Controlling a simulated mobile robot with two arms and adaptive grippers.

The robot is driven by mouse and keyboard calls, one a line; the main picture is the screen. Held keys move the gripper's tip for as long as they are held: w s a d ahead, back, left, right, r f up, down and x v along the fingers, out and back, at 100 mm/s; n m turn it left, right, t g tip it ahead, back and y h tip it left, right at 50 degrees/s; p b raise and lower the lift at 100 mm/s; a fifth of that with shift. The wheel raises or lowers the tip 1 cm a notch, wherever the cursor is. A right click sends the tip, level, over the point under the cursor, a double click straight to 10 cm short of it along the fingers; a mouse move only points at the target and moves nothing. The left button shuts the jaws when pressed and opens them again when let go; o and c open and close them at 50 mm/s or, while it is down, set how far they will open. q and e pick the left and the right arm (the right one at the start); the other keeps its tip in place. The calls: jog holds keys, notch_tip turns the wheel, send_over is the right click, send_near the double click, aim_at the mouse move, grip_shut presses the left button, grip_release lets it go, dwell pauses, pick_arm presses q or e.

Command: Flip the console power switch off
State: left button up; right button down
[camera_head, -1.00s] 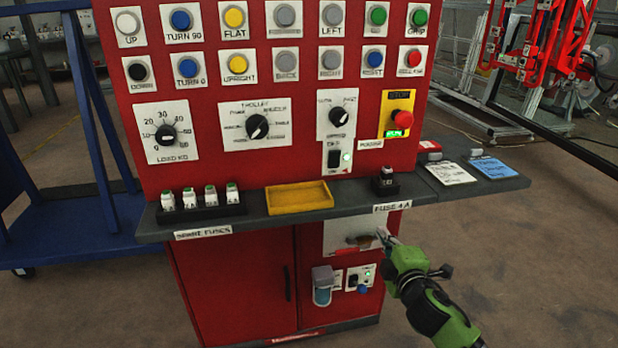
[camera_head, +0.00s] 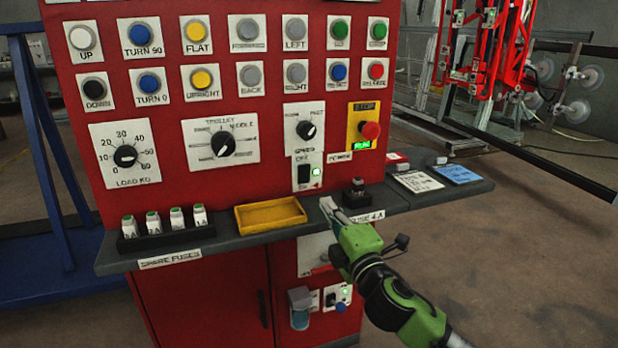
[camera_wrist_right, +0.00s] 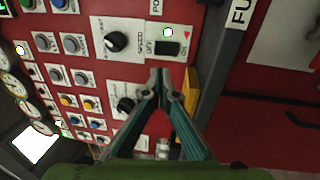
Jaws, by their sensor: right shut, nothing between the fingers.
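The power switch (camera_head: 305,174) is a black rocker on a white plate, low on the red console (camera_head: 275,110), with a lit green lamp (camera_head: 316,172) beside it. In the right wrist view the switch (camera_wrist_right: 167,48) lies just beyond my fingertips, with a visible gap in the picture. Which way the rocker is tipped is too small to tell. My right gripper (camera_head: 327,204) is shut and empty, at the front edge of the shelf, below and slightly right of the switch. It also shows in the right wrist view (camera_wrist_right: 161,76). My left gripper is out of view.
The grey shelf (camera_head: 228,238) juts out below the panel. A red stop button (camera_head: 370,131) sits right of the switch.

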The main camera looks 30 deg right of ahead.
send_near(306, 170)
jog(key=x, duration=0.5)
jog(key=shift+w, duration=0.25)
jog(key=shift+x, duration=0.75)
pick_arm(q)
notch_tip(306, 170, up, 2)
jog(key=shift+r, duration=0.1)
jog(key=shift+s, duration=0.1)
